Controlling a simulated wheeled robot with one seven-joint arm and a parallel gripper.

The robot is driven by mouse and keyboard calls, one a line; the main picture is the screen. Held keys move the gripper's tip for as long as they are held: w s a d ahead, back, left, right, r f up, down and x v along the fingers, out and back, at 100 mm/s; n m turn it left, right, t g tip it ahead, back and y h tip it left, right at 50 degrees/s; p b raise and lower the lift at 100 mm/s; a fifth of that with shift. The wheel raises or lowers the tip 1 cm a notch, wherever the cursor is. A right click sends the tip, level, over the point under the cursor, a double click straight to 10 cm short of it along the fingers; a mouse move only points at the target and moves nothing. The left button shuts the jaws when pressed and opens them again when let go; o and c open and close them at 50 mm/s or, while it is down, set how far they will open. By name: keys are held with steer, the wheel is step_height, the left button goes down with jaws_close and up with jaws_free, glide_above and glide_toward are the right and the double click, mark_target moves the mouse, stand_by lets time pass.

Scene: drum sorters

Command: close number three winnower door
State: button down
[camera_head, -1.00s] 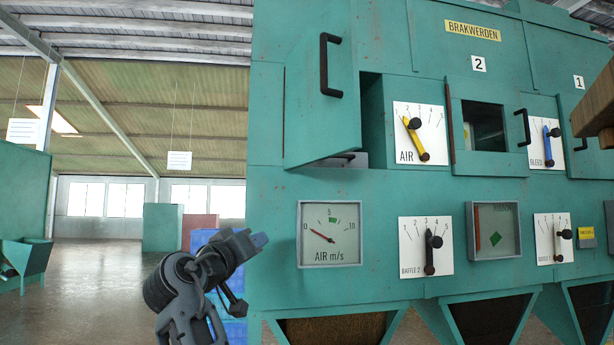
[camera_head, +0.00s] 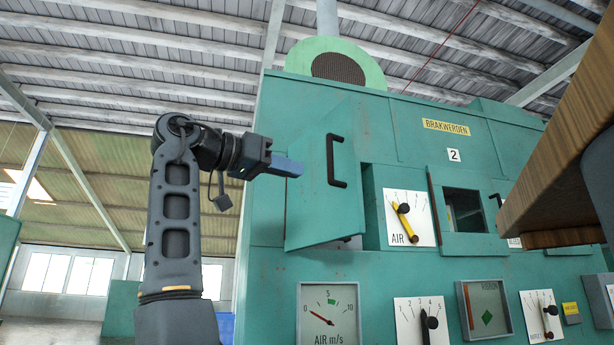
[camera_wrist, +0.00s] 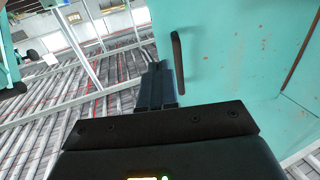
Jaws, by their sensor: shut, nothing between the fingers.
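The teal door (camera_head: 314,205) with a black bar handle (camera_head: 336,161) stands swung out from the upper left of the green machine. A gap shows beside and below it. No number three plate is visible, so I cannot confirm its number. My gripper (camera_head: 290,167) is shut and empty, with blue fingers overlapping the door's left part in the head view. Whether it touches the door is unclear. In the wrist view, my fingertips (camera_wrist: 158,80) lie just left of the black handle (camera_wrist: 178,62) on a teal panel (camera_wrist: 225,55).
A yellow AIR lever (camera_head: 404,221) and an open dark window (camera_head: 463,209) sit right of the door. An air gauge (camera_head: 328,314) is below. A wooden beam-like object (camera_head: 560,165) juts in at the right. The space left of the machine is fairly open.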

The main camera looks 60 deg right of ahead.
mark_target(353, 185)
steer(key=p+x, duration=0.2)
steer(key=x, duration=1.1)
steer(key=shift+s+d, duration=0.15)
